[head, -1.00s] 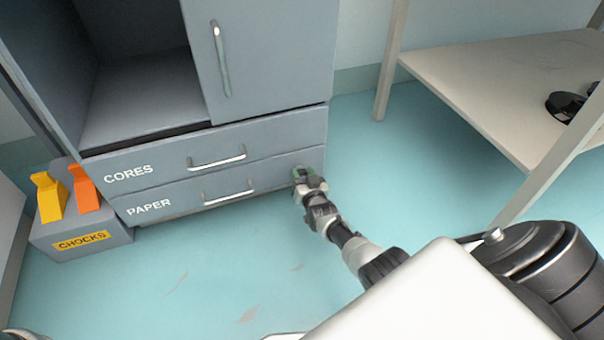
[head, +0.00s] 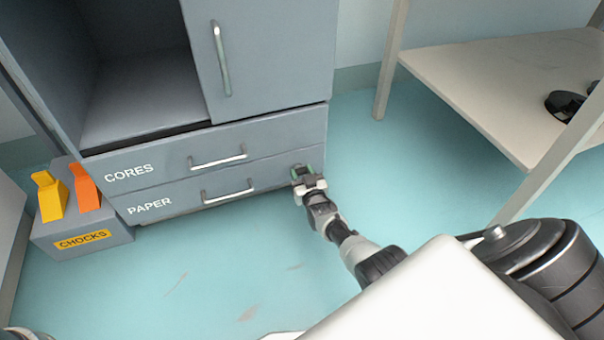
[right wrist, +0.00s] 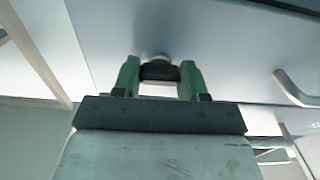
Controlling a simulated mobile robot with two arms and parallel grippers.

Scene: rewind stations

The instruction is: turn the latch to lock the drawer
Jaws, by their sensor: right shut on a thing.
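The grey cabinet has two drawers, both looking shut: CORES (head: 270,135) above and PAPER (head: 178,204) below, each with a bar handle. My right gripper (head: 304,173) is at the right end of the PAPER drawer front, in front of its face. In the right wrist view its two green fingers (right wrist: 160,78) are closed on a small dark latch (right wrist: 160,72) with a pale round mount behind it on the panel. In the head view the gripper hides the latch, so its angle to the drawer cannot be told there.
A grey box marked CHOCKS (head: 82,240) with yellow and orange chocks stands left of the drawers. A pale shelf table (head: 490,75) stands at the right. The floor before the drawers is clear. The tall cabinet door (head: 270,60) above is shut.

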